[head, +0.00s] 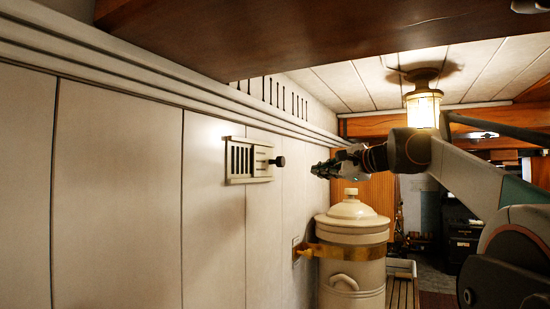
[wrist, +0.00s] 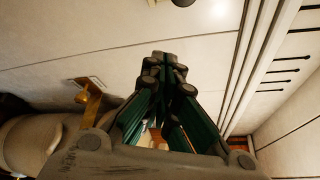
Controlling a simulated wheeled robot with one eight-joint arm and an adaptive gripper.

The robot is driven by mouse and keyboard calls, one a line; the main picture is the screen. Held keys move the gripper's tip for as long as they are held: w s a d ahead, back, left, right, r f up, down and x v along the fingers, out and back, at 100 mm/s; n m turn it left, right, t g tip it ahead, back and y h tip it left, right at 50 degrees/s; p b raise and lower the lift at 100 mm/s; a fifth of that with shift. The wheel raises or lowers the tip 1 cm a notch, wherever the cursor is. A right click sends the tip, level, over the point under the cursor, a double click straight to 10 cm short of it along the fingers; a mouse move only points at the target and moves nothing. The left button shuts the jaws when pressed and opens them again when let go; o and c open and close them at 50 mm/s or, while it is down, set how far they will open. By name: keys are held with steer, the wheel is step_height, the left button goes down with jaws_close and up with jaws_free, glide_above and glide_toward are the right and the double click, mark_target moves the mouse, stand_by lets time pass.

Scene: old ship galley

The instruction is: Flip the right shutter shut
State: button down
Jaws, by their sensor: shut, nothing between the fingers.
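A small pale vent (head: 249,160) is fixed to the white panelled wall, with dark upright slots showing on its left part. A dark round knob (head: 279,161) sticks out at its right side. Only this one vent shows in the head view, and I cannot tell which part of it is the right shutter. My gripper (head: 316,170) is to the right of the knob, apart from it, with its fingers pointing left. In the wrist view my gripper (wrist: 167,60) has its fingertips together and empty.
A large cream lidded urn (head: 352,235) stands below my gripper, held by a brass band (head: 335,251). A wooden overhang (head: 230,35) runs above, and a lit lamp (head: 424,105) hangs near my arm. The wall left of the vent is bare.

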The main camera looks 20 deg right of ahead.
mark_target(271, 162)
steer(key=shift+d+r, duration=0.15)
steer(key=shift+r, duration=0.3)
steer(key=w+a+p, duration=0.2)
steer(key=w+a, duration=0.3)
steer(key=w, duration=0.2)
steer(key=shift+w+a, duration=0.25)
steer(key=shift+w, duration=0.15)
steer(key=shift+s+a+r, duration=0.1)
steer(key=shift+s+r, duration=0.05)
